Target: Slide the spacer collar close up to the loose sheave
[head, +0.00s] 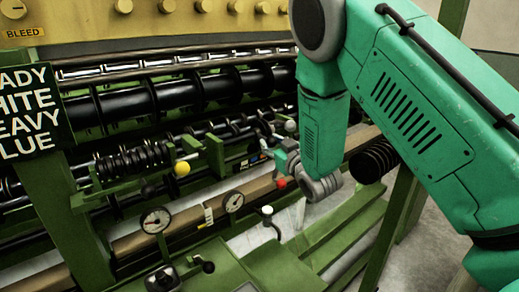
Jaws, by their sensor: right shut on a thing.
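My right arm comes in from the right, and its green forearm hangs down over the machine. My right gripper (281,158) is small and grey in this view, beside the end of a dark shaft, left of the forearm. It is shut on a small part that is mostly hidden, which seems to be the spacer collar. Small dark discs (265,130) sit on the shaft just up and left of the gripper. I cannot tell which one is the loose sheave, nor the gap between it and the collar. My left gripper is not in view.
A red knob (281,183), a white knob (291,126) and a yellow ball (182,168) are close to the work. Two gauges (156,220) and a white-topped lever (268,211) stand in front. A dark coil (374,161) is right of my forearm. Black rollers (175,95) run behind.

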